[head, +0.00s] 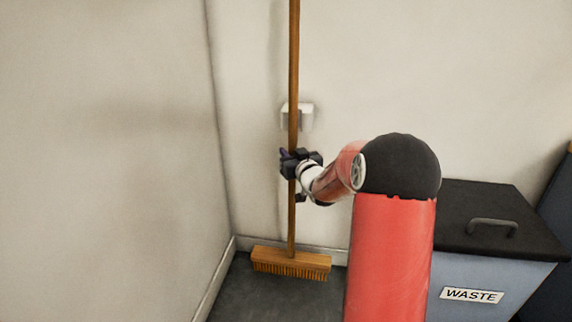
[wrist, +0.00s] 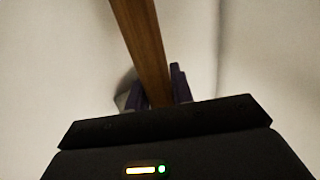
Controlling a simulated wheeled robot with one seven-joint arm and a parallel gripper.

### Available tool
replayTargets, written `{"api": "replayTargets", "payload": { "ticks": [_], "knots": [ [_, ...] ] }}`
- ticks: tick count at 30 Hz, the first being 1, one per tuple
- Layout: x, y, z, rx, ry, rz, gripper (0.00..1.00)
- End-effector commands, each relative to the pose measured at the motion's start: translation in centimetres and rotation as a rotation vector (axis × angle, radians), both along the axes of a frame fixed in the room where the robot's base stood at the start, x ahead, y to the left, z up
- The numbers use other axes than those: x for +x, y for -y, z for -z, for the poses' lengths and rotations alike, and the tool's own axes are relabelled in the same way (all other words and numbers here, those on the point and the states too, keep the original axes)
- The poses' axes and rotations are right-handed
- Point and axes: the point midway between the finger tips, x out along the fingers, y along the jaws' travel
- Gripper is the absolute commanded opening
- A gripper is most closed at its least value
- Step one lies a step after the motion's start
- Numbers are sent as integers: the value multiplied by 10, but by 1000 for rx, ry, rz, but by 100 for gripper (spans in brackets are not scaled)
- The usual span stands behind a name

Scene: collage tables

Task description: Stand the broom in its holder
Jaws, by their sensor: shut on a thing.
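The broom (head: 292,225) stands upright near the wall corner, its wooden head with bristles low by the floor. Whether the bristles touch the floor I cannot tell. My gripper (head: 291,163) is shut on the wooden handle below the holder. In the wrist view the handle (wrist: 143,45) runs up between the dark fingers of my gripper (wrist: 160,88). The white holder (head: 305,116) is on the back wall, just behind the handle. The handle passes in front of it and hides part of it, so I cannot tell whether the handle is seated in it.
A blue waste bin (head: 490,268) with a black lid (head: 495,205) and grey handle stands at the right. A wall (head: 110,150) closes the left side. Some dark floor (head: 270,295) is clear around the broom head. Another dark-topped bluish unit is cut off at the far right.

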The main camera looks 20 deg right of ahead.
Motion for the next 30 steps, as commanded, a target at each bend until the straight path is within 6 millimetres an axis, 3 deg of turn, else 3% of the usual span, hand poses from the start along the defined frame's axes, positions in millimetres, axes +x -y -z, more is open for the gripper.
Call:
{"api": "replayTargets", "payload": {
  "ticks": [6, 14, 30],
  "knots": [
    [27, 17, -4, -1, 7, -1, 0],
    [43, 28, -3, -1, 7, -1, 0],
    [43, 28, 25, -1, 5, -1, 0]
  ]
}}
